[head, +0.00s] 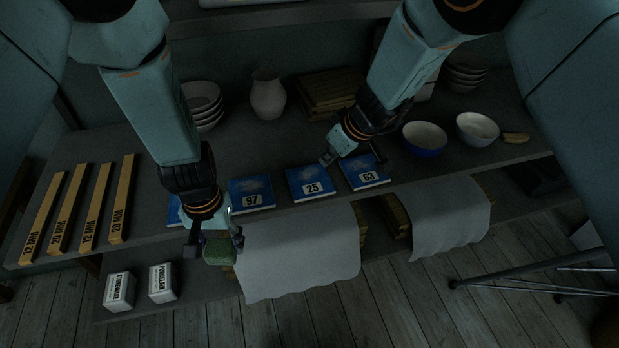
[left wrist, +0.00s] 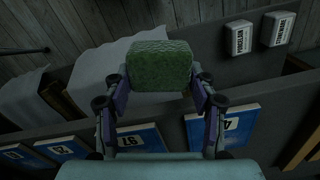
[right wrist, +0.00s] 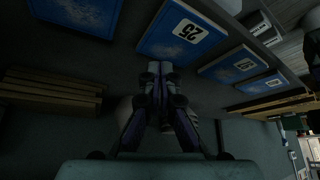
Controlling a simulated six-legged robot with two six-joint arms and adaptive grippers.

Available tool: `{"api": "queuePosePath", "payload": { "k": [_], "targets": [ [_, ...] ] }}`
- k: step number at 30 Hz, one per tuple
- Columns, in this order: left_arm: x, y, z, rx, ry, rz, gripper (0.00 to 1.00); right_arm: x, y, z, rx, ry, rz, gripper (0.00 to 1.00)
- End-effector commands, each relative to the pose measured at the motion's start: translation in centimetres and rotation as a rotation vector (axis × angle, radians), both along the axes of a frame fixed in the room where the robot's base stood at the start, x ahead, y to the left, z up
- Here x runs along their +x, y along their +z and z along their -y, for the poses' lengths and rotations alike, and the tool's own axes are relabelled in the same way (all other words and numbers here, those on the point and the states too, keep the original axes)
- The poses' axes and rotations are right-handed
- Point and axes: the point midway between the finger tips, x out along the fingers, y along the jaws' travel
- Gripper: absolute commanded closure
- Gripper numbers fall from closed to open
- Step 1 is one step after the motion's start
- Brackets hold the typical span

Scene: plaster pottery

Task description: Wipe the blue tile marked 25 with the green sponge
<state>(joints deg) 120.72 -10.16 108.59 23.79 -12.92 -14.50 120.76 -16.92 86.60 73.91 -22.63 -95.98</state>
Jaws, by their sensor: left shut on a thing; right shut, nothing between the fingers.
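The green sponge (head: 219,251) is held in my left gripper (head: 213,244), in front of the shelf's front edge. In the left wrist view the sponge (left wrist: 160,66) sits between the two fingertips. The blue tile marked 25 (head: 309,178) lies on the shelf top between tiles 97 and 63, with a pale patch on its face. It also shows in the right wrist view (right wrist: 180,30). My right gripper (head: 326,160) is shut and empty, just behind tile 25; in the right wrist view its fingers (right wrist: 160,70) meet.
Tile 97 (head: 251,194) and tile 63 (head: 363,172) flank tile 25; another tile is mostly hidden by my left arm. Bowls (head: 424,138), a white vase (head: 268,95) and wooden boards (head: 330,92) stand behind. Marked sticks (head: 95,205) lie at left. A cloth (head: 300,255) hangs below.

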Motion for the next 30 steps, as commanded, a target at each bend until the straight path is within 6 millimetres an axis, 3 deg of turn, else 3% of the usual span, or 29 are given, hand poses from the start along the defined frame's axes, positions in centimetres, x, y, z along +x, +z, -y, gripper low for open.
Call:
{"api": "queuePosePath", "payload": {
  "k": [16, 30],
  "targets": [
    [0.0, 0.4, 0.0, 0.000, 0.000, 0.000, 0.68, -0.3, 1.6, 0.3, 0.000, -0.001, 0.000, 1.00],
    [0.0, 0.4, 0.0, 0.000, 0.000, 0.000, 0.68, -3.2, 9.3, 3.2, 0.001, -0.001, 0.002, 1.00]
  ]
}}
